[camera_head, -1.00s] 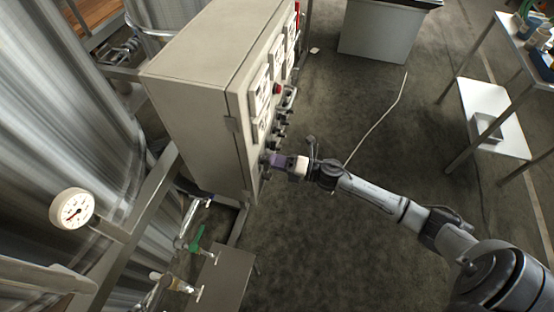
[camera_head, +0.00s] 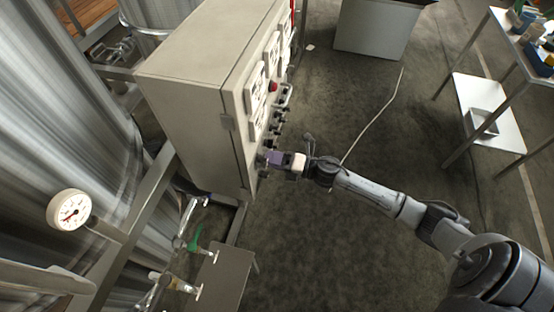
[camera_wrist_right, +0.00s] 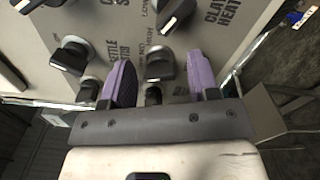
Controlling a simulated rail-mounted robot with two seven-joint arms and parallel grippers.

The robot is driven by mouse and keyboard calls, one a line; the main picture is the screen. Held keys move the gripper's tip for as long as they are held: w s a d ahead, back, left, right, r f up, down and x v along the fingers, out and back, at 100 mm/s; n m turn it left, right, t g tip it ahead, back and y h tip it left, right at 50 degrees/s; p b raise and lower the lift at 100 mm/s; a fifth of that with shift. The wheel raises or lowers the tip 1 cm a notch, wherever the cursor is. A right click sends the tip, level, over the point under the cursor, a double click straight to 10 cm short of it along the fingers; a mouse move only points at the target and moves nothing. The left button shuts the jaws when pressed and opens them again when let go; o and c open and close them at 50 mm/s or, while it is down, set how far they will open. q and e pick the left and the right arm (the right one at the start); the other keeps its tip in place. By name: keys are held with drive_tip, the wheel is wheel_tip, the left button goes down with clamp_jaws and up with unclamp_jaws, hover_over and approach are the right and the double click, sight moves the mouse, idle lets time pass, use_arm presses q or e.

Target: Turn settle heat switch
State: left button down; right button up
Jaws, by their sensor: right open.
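My right gripper (camera_head: 270,157) is at the front of the grey control cabinet (camera_head: 190,95), low on its switch panel. In the right wrist view its two purple fingers (camera_wrist_right: 159,66) are apart, one on each side of a black rotary knob (camera_wrist_right: 160,64). I see a gap on both sides of that knob. The printed label left of it reads partly "SETTLE"; the finger hides some of the lettering, so I cannot fully read the knob's name. Another label at the upper right reads partly "CLAVE HEAT". My left gripper is out of view.
Other black knobs (camera_wrist_right: 73,55) and (camera_wrist_right: 178,14) sit close around the fingers. A red button (camera_head: 273,87) is higher on the panel. Steel tanks (camera_head: 60,110) and a gauge (camera_head: 69,209) stand at the left. The floor right of the cabinet is mostly clear, with a pale cable (camera_head: 375,118).

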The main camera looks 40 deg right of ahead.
drive_tip(key=v, duration=1.3)
drive_tip(key=shift+s+p, duration=0.3)
drive_tip(key=shift+s, duration=0.05)
drive_tip(key=shift+d, duration=0.15)
